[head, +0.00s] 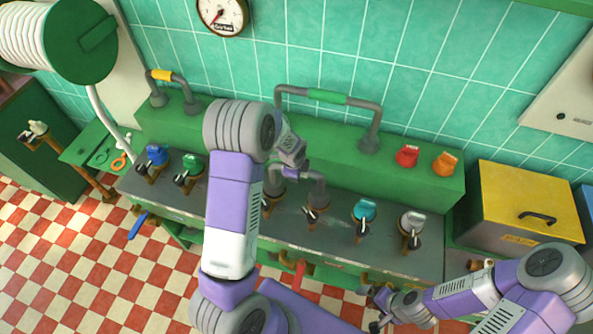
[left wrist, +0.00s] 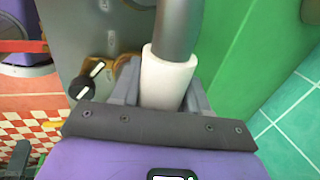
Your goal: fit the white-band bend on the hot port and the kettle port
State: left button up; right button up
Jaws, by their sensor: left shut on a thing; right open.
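A grey pipe bend (head: 318,186) stands over the front bench top, its two legs pointing down at brass fittings. My left gripper (head: 291,172) is at its top. In the left wrist view the jaws are shut around the bend's white band (left wrist: 167,80), and the grey pipe (left wrist: 178,28) runs on beyond it. The head view hides the band behind the gripper. Whether the legs are seated on the ports or just above them cannot be told; which port is hot is also unclear. My right gripper (head: 377,308) is open and empty, low at the bench's front right.
A yellow-band bend (head: 160,74) and a green-band bend (head: 328,97) stand on the green ledge (head: 225,118). Blue, green, teal and grey caps or knobs line the bench (head: 338,240). Red and orange ones sit at the ledge's right. A yellow box (head: 520,205) stands right.

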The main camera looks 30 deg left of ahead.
pick_arm(q)
jog(key=shift+f+b, duration=0.4)
jog(key=shift+f, duration=0.05)
dwell(0.4)
jog(key=o, duration=1.1)
jog(key=shift+c, duration=0.2)
jog(key=shift+s, duration=0.1)
jog(key=shift+v, duration=3.8)
